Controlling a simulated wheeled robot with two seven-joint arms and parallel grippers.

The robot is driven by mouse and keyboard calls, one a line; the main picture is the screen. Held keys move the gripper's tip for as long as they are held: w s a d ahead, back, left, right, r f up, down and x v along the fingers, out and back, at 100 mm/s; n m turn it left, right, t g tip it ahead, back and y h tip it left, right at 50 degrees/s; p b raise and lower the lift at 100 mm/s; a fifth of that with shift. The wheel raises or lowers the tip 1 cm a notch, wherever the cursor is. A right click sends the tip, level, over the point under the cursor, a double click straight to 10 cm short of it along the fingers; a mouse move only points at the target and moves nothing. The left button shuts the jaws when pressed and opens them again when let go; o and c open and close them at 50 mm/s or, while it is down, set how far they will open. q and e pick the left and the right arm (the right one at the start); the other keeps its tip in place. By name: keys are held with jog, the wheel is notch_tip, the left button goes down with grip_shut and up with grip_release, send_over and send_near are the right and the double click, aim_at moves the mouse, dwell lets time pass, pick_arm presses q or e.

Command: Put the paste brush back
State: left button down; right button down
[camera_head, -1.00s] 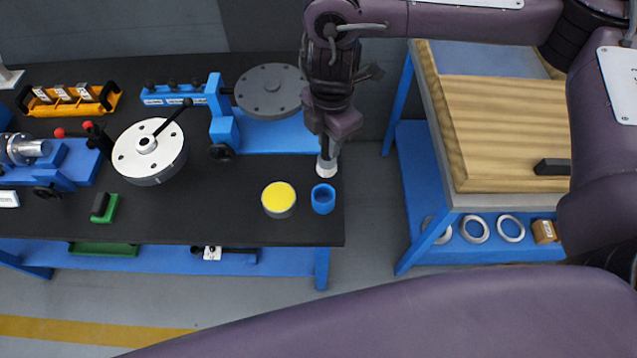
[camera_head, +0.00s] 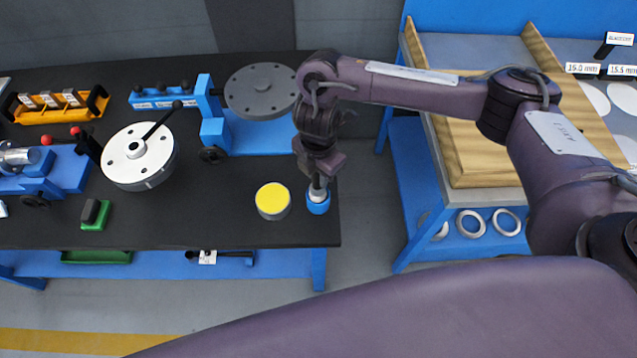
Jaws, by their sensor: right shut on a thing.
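My right gripper (camera_head: 319,182) points down over the right front part of the black table. It is shut on the paste brush (camera_head: 318,195), of which only a pale grey part shows below the fingers. The brush's lower end is at the blue cup (camera_head: 318,207), inside or just over its mouth; I cannot tell how deep. The fingers hide the brush's upper part. A tin with a yellow top (camera_head: 272,201) stands just left of the cup, apart from it. My left gripper is not in view.
A white flanged disc with a black lever (camera_head: 138,157) and a grey disc on a blue stand (camera_head: 262,92) are on the black table (camera_head: 210,228). A green block (camera_head: 96,214) lies at left. A wooden-topped blue bench (camera_head: 470,150) stands right, across a gap.

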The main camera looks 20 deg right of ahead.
jog(key=shift+f+b, duration=0.6)
jog(key=shift+f, duration=1.4)
jog(key=c, duration=1.3)
grip_release()
jog(key=shift+f, duration=0.15)
jog(key=shift+o, duration=0.2)
jog(key=shift+r, duration=0.25)
notch_tip(320, 180, up, 10)
jog(key=shift+p, duration=1.05)
jog(key=shift+r, duration=0.95)
